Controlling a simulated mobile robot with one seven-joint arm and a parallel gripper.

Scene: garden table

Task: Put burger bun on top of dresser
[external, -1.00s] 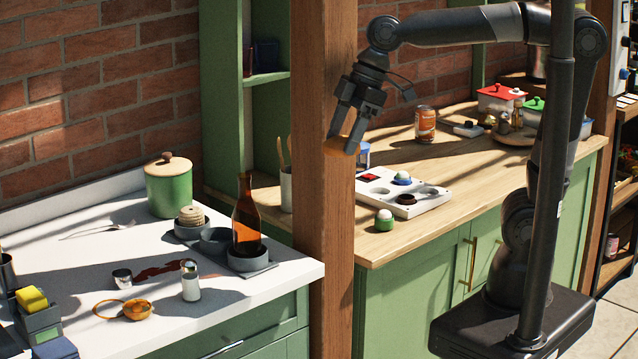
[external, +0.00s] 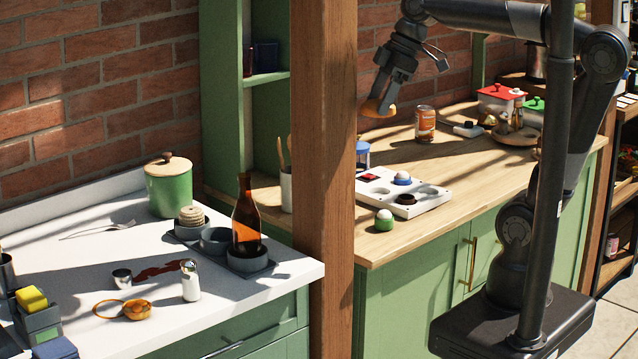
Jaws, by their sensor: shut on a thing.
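My gripper (external: 386,92) is shut on the burger bun (external: 376,109), an orange-brown rounded piece. It holds the bun in the air above the back of the wooden counter, just right of the wooden post. The bun is tilted and partly covered by the fingers. The green cabinet unit with the wooden top (external: 470,201) stands below and to the right of the bun. I cannot tell whether this is the dresser.
A white tray with round wells (external: 428,200) and a green-and-white round item (external: 384,220) stand near the front edge. The wooden post (external: 324,180) rises close to the left. Bare wood shows right of the tray.

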